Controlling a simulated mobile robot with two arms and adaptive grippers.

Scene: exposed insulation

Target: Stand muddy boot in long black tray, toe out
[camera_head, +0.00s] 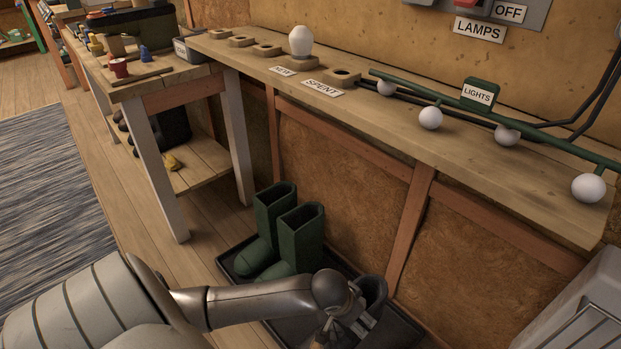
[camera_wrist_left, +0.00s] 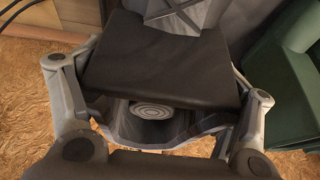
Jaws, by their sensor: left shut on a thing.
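The long black tray (camera_head: 228,268) lies on the floor along the wall. Two green boots (camera_head: 291,241) stand upright in its left part. My left gripper (camera_head: 350,325) is over the right part of the tray, shut on a dark boot (camera_head: 376,289) at its upper part. The boot's dark grey opening shows beside the gripper; its toe is mostly hidden by my arm, so I cannot tell whether it rests on the tray. In the left wrist view, the dark boot (camera_wrist_left: 178,128) is between the finger pads and a green boot (camera_wrist_left: 290,75) is close at right. My right gripper is not in view.
A wall shelf with bulbs (camera_head: 430,118) runs above the tray. A wooden bench (camera_head: 170,85) stands at left. A grey box (camera_head: 575,315) is at the lower right. The plank floor left of the tray is clear.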

